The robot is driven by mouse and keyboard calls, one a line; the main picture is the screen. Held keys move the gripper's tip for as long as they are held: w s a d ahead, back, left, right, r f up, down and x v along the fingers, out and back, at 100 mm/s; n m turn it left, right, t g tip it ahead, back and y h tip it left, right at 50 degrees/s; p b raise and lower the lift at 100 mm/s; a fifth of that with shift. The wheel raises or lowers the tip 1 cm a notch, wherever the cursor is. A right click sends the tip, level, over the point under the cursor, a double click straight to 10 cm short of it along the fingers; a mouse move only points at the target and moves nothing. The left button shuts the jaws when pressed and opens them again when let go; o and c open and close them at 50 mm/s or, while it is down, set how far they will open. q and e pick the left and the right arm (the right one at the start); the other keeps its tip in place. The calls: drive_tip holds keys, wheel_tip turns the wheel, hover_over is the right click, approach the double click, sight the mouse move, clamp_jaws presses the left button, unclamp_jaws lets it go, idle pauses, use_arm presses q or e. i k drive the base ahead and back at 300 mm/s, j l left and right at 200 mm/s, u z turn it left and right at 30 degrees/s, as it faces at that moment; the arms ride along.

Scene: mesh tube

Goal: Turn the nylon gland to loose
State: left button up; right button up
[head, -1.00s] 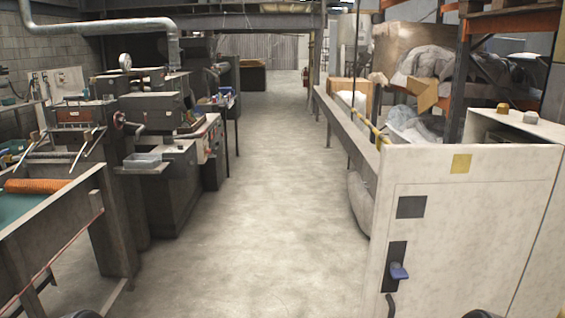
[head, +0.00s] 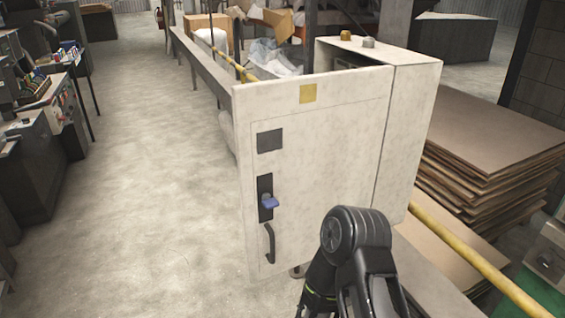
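Two small fittings stand on the top of the pale cabinet (head: 320,150). One is a brass-coloured gland (head: 346,35); the other is a light grey gland (head: 369,42) just to its right. The grey one looks like the nylon gland, but its material and how tight it is are too small to tell. A black arm of mine rises at the lower right in front of the cabinet, well below the glands. Neither gripper's fingertips can be seen.
A yellow pipe (head: 470,262) runs at the right, beside stacked brown boards (head: 490,150). Open concrete floor (head: 140,200) lies to the left.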

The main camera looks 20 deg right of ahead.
sight(367, 41)
drive_tip(key=z, duration=1.4)
drive_tip(key=u, duration=1.4)
drive_tip(key=l+z, duration=1)
drive_tip(key=k+l, duration=0.05)
drive_tip(key=l, duration=0.05)
